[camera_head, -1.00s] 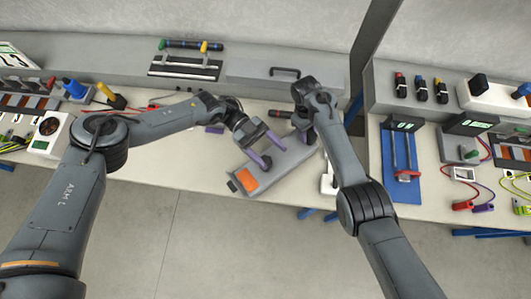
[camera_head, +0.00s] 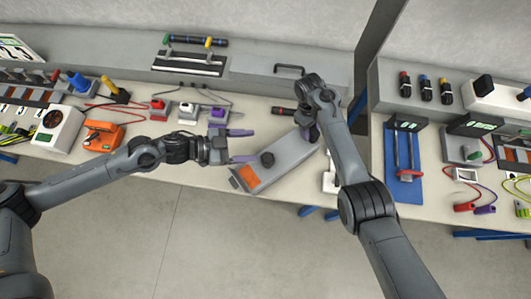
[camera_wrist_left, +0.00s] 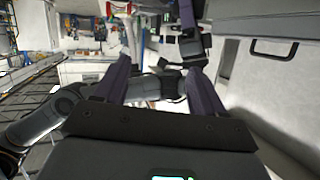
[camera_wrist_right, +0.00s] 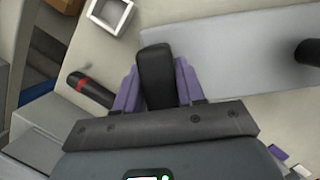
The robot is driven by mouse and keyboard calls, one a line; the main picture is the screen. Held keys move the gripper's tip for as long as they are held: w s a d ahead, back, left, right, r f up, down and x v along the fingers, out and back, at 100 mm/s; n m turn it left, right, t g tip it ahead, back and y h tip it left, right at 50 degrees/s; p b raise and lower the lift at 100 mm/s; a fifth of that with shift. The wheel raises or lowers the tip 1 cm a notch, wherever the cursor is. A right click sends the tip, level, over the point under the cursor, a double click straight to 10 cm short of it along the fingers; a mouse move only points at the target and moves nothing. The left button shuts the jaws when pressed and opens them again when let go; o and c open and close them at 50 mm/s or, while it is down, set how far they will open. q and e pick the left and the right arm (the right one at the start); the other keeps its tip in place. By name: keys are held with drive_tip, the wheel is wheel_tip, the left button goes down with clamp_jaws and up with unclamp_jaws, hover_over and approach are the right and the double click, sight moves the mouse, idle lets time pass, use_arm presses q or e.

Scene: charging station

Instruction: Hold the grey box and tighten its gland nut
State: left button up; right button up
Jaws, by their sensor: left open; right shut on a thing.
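The grey box (camera_head: 289,165) lies slanted near the bench's front edge, with an orange patch (camera_head: 249,177) at its near left end. A dark round knob, possibly the gland nut (camera_head: 267,159), stands on its top; it also shows at the right of the right wrist view (camera_wrist_right: 308,52). My right gripper (camera_wrist_right: 156,72) is shut on a black upright part (camera_wrist_right: 157,85) at the box's far end. My left gripper (camera_head: 253,145) is open and empty, fingers pointing right, just left of the knob. The left wrist view does not show the knob clearly.
A dark cylinder with a red band (camera_head: 283,112) lies behind the box. A white square fitting (camera_wrist_right: 110,13) is beside it. Red, white and purple connectors (camera_head: 187,112) stand behind my left gripper. A blue mat (camera_head: 404,188) lies right of my right arm.

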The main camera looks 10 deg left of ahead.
use_arm(q)
drive_tip(key=n+y, duration=0.1)
approach(263, 158)
drive_tip(key=x, duration=1.1)
drive_tip(key=c, duration=1)
